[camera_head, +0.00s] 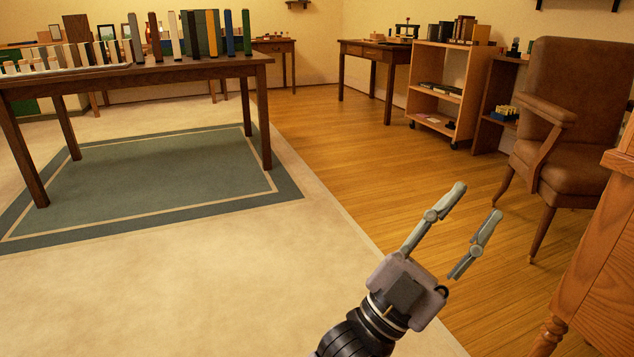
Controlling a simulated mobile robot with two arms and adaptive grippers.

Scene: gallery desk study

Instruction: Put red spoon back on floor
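No red spoon shows in the head view. The floor is part wood (335,140) and part pale carpet (230,275), and the parts of it in view show no spoon.
A dark table (135,74) with a row of books stands at the left over a green rug (150,170). A brown armchair (575,125), a low bookshelf (441,97) and a wooden cabinet (598,270) line the right. The middle floor is clear.

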